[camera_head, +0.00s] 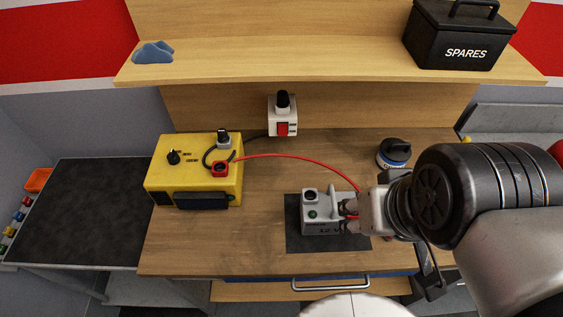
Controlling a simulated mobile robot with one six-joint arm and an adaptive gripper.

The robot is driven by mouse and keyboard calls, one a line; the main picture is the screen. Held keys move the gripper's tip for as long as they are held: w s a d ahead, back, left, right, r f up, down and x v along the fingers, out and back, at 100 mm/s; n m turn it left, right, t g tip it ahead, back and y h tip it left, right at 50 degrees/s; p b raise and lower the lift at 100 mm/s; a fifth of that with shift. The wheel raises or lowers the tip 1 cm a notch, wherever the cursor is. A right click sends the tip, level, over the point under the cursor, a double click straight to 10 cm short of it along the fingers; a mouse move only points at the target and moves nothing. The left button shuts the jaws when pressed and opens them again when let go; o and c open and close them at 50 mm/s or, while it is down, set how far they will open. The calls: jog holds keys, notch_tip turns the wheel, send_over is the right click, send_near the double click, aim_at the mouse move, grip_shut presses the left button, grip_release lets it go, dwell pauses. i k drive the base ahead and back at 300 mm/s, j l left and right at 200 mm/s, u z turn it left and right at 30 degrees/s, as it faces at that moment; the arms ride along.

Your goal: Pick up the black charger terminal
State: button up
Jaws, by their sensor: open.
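The yellow charger (193,190) stands at the left of the wooden bench. On its top are a black knob (173,157), a red square terminal (221,168) and, at the back right, a small grey piece with a dark top (223,139). I cannot tell for sure which piece is the black charger terminal. A red cable (290,156) arcs from the red terminal to the right, down to my gripper (350,214). My gripper is open at the right side of the grey 12 V battery (318,214), well right of the charger. Its fingertips are partly hidden, and whether they touch the battery is unclear.
The battery sits on a dark mat (293,240). A white switch box (283,117) with a red switch is at the back. A round dark-lidded container (394,152) stands behind my arm. A shelf (330,67) overhangs the back, holding a SPARES box (458,38).

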aim_at(223, 137)
jog(key=j+u, duration=0.2)
jog(key=u, duration=0.15)
jog(key=j+u, duration=0.15)
jog(key=u, duration=0.25)
jog(key=i+j+u, duration=0.15)
jog(key=u, duration=0.2)
